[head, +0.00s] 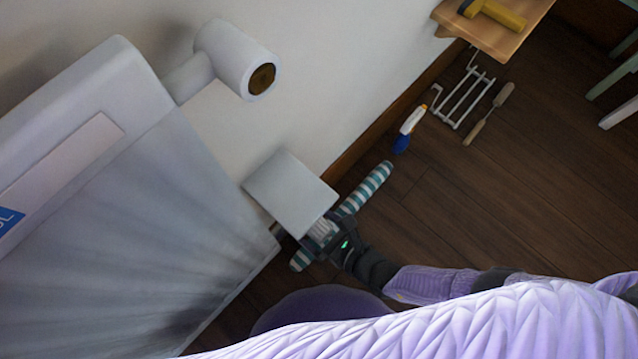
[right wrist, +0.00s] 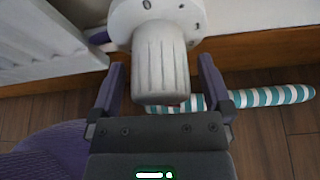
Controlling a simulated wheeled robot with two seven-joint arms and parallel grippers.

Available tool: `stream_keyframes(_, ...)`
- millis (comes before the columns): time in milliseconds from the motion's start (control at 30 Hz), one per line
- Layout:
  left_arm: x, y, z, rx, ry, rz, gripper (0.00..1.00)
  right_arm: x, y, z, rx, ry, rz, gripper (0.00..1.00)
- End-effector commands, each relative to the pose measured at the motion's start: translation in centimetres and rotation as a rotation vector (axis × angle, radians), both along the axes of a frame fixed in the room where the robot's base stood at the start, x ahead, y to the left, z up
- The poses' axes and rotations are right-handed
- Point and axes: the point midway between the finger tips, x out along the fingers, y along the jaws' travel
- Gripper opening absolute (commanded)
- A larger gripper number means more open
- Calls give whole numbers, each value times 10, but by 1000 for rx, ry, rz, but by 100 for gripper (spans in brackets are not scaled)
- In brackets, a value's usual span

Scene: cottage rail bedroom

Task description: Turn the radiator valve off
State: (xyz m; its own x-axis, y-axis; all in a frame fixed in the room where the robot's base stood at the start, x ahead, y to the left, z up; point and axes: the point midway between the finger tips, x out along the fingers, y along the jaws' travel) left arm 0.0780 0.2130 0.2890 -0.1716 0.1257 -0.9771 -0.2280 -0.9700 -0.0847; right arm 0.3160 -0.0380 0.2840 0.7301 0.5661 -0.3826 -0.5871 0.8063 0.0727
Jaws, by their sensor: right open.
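The radiator valve shows in the right wrist view as a pale ribbed knob (right wrist: 160,62) on a round white collar with dark marks (right wrist: 190,20). In the head view a little of the ribbed knob (head: 322,231) shows low beside the radiator (head: 130,215). My right gripper (right wrist: 160,75) is open, with one purple finger on each side of the knob. In the right wrist view gaps show between the knob and both fingers. In the head view my right gripper (head: 325,242) is partly hidden beneath a white box-like piece. My left gripper is not in view.
A teal-and-white striped roll (head: 367,188) lies on the floor behind my right gripper. A spray bottle (head: 409,128), a wire rack (head: 463,97) and a wooden-handled tool (head: 489,114) lie along the wall. Open floor lies right.

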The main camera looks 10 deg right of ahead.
Motion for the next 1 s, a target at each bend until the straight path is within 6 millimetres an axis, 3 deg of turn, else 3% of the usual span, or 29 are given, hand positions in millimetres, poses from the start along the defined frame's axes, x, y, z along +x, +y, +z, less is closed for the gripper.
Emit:
stream_keyframes(267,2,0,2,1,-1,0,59,2,1,0,0,0,0,100)
stream_keyframes(700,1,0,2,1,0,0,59,1,1,0,0,0,0,9)
stream_keyframes(1000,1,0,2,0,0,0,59,1,1,-1,-39,-28,-2,9)
